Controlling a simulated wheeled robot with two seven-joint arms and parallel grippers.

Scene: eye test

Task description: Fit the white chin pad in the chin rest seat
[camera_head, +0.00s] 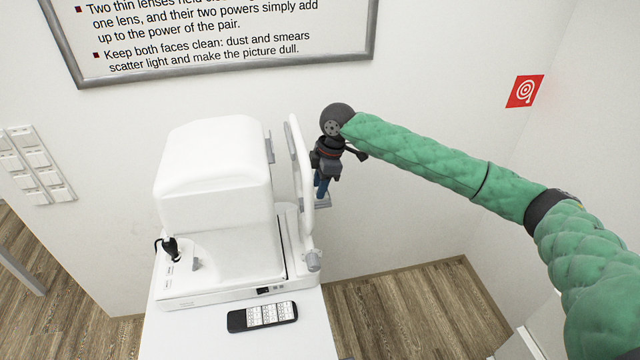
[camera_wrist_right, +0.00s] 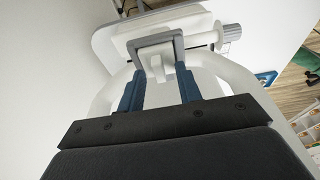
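The eye test machine (camera_head: 215,200) is white and stands on a small white table. Its white chin rest frame (camera_head: 300,165) rises on its right side. My right gripper (camera_head: 322,190) points down just right of this frame, with blue fingers. In the right wrist view its fingers (camera_wrist_right: 158,78) stand apart, one on each side of a small white piece (camera_wrist_right: 157,66), which may be the chin pad. A grey U-shaped part (camera_wrist_right: 155,43), seemingly the chin rest seat, borders that piece. I cannot tell whether the fingers touch the piece. My left gripper is out of view.
A black remote-like device (camera_head: 262,316) lies at the front of the table (camera_head: 200,343). A black joystick (camera_head: 170,247) stands at the machine's left. A white wall with a framed text board (camera_head: 225,60) is behind. The floor right of the table is clear.

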